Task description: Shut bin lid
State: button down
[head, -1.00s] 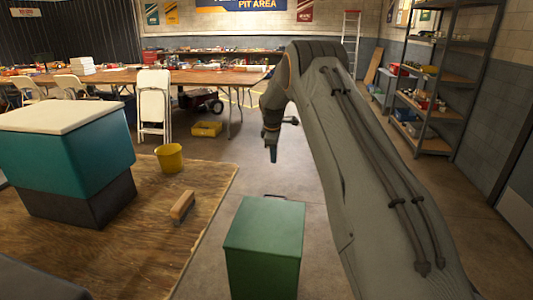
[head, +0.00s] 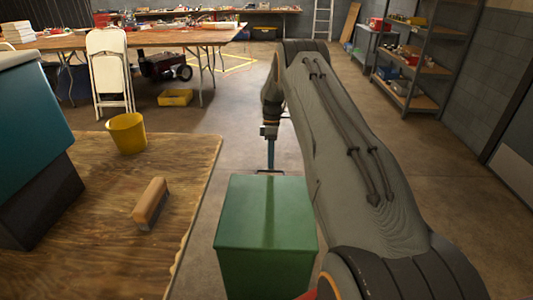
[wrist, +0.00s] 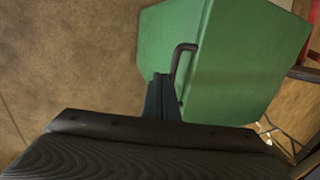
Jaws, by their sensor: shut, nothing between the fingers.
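The green bin (head: 265,268) stands on the floor in the lower middle of the head view. Its green lid (head: 264,208) looks flat across the top; I see no clear gap under it. My gripper (head: 270,168) points down at the lid's far edge, shut and empty. In the wrist view my gripper's fingers (wrist: 160,98) are beside a dark bar handle (wrist: 179,60) on the green bin (wrist: 232,62). Whether they touch the handle I cannot tell.
A plywood platform (head: 110,215) is to the left, with a wooden-handled brush (head: 150,201) and a yellow bucket (head: 127,132). A teal box (head: 30,115) stands at far left. Shelving (head: 425,60) is at back right. Bare floor (head: 350,150) lies right of the bin, partly behind my arm.

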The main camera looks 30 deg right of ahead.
jog(key=shift+d+f+b, duration=0.1)
jog(key=shift+f+b, duration=0.25)
jog(key=shift+f, duration=0.6)
jog(key=w+d+r+b, duration=0.4)
jog(key=w+d+b, duration=0.1)
jog(key=w+b, duration=0.3)
jog(key=shift+w+r+b, duration=0.2)
jog(key=shift+w+b, duration=0.1)
jog(key=shift+w, duration=0.35)
jog(key=shift+d, duration=0.1)
jog(key=shift+r, duration=0.15)
